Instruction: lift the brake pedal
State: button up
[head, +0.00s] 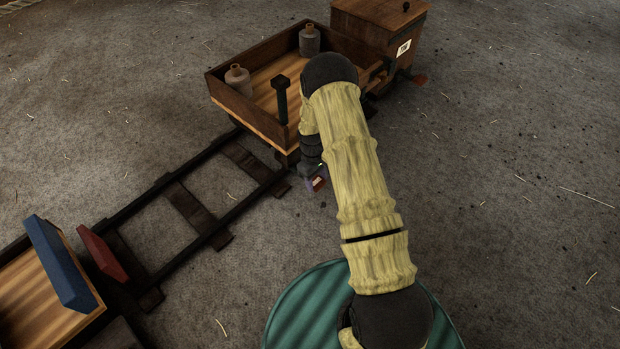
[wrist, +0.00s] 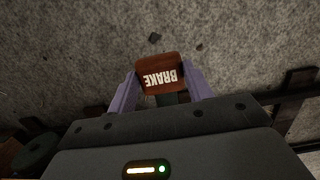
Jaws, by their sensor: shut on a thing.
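The brake pedal (wrist: 160,68) is a reddish-brown block with the white word BRAKE, upside down in the wrist view. My gripper (wrist: 161,84) has a purple finger on each side of it and is shut on it. In the head view the pedal (head: 318,181) shows only as a small patch below the near side of the wooden wagon (head: 245,106), beside the rails. My arm hides most of my gripper and part of the wagon there.
The wagon stands on the rails (head: 190,205) and carries two grey jugs (head: 238,79) and a dark post (head: 281,98). A wooden box (head: 378,28) adjoins its far end. A second cart with a blue board (head: 60,262) and a red board (head: 102,253) is at lower left. Bare ground lies to the right.

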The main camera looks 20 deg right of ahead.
jog(key=shift+w+a+r+p, duration=0.1)
jog(key=shift+w+r+p, duration=0.1)
jog(key=shift+r+p, duration=0.35)
jog(key=shift+w+a+r+p, duration=0.1)
jog(key=shift+w+r+p, duration=0.05)
jog(key=shift+r+p, duration=0.4)
jog(key=shift+w+a+r, duration=0.1)
jog(key=shift+w, duration=0.1)
jog(key=o, duration=1.4)
jog(key=shift+s, duration=0.1)
jog(key=shift+s, duration=0.1)
